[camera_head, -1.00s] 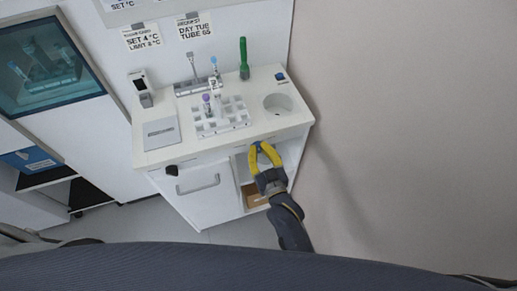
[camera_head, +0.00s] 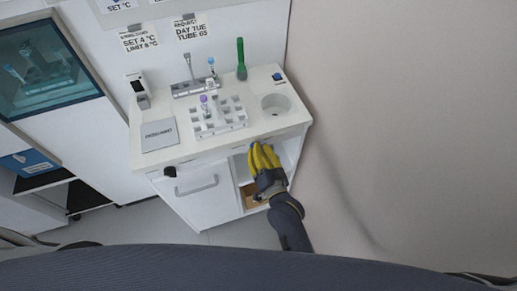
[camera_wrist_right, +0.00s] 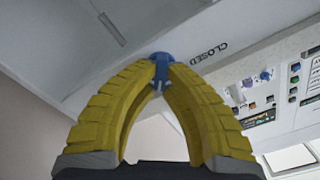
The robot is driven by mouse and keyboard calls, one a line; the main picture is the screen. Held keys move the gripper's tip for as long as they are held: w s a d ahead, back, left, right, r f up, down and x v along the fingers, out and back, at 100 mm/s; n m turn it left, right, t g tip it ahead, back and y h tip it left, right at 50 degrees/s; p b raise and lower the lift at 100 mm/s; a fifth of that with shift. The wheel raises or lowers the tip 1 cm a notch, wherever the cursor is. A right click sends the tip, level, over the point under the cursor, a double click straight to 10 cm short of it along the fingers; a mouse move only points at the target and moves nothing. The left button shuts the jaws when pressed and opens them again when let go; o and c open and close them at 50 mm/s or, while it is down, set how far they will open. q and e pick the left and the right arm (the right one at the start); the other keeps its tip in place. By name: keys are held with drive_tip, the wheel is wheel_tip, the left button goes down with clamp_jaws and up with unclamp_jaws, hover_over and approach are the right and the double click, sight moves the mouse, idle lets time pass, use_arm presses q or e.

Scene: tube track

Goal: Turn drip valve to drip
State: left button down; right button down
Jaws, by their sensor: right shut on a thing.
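The drip valve shows as a small blue knob (camera_wrist_right: 161,66) at the top of the right wrist view, with the word CLOSED (camera_wrist_right: 208,52) printed beside it. My right gripper (camera_wrist_right: 161,75) has its yellow fingertips on both sides of the knob and is shut on it. In the head view my right gripper (camera_head: 262,151) is at the front edge of the white counter, below its sink, and its fingers hide the knob. The knob's pointing direction is not clear. My left gripper is in no view.
The white counter (camera_head: 245,139) holds a tube rack (camera_head: 219,128), a green tube-like item (camera_head: 241,60), a round basin (camera_head: 276,104) and a grey panel (camera_head: 159,135). A cabinet handle (camera_head: 197,186) sticks out left of my gripper. An open shelf lies below.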

drive_tip(key=shift+m, duration=0.3)
idle(0.4)
drive_tip(key=c, duration=1.7)
unclamp_jaws()
drive_tip(key=shift+c, duration=0.2)
drive_tip(key=v, duration=1.2)
